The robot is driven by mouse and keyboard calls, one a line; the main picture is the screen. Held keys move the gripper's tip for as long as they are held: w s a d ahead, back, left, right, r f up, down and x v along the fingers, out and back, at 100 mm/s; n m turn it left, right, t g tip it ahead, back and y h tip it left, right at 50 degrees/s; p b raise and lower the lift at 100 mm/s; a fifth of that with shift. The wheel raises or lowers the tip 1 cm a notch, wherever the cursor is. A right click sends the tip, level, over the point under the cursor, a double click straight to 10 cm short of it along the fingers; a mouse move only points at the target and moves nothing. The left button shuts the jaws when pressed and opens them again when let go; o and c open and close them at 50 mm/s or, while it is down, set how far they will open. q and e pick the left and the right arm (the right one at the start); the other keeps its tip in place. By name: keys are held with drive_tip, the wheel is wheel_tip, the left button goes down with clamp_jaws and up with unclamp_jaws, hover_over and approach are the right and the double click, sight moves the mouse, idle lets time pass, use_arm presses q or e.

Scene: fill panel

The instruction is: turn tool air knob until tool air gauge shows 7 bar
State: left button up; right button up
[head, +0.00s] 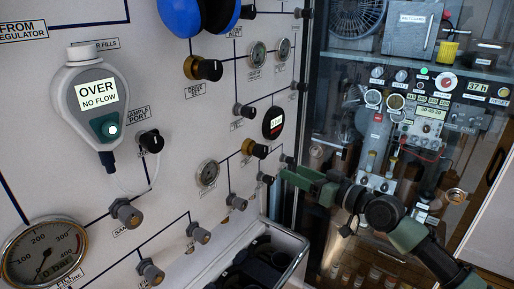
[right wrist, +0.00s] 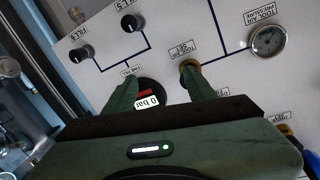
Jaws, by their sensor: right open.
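The tool air knob (head: 255,149) is a brass and black knob on the white panel. I cannot tell whether a finger touches the knob. My left gripper is not in view.
A round display (head: 273,122) reading 0 bar sits above the knob; it lies behind my fingers in the right wrist view (right wrist: 148,98). Several grey knobs, such as one below (head: 236,202), stick out nearby. A grey meter (head: 97,98) reads "OVER NO FLOW". Glass-fronted shelves stand right.

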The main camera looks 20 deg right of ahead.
drive_tip(key=n+y, duration=0.1)
drive_tip(key=y, duration=0.1)
approach(265, 152)
drive_tip(key=x, duration=0.3)
drive_tip(key=p+x, duration=0.1)
drive_tip(key=x, duration=0.1)
drive_tip(key=p+x, duration=0.2)
drive_tip(key=x, duration=0.1)
drive_tip(key=shift+w+a+r, duration=0.15)
drive_tip(key=shift+a+r, duration=0.05)
drive_tip(key=shift+r, duration=0.05)
drive_tip(key=shift+w+a+f, duration=0.1)
drive_tip(key=shift+w+a, duration=0.15)
drive_tip(key=shift+w, duration=0.05)
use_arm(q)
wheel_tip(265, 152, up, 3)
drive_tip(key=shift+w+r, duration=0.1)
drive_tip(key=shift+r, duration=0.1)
use_arm(e)
clamp_jaws()
use_arm(q)
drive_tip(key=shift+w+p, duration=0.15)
drive_tip(key=shift+p, duration=0.15)
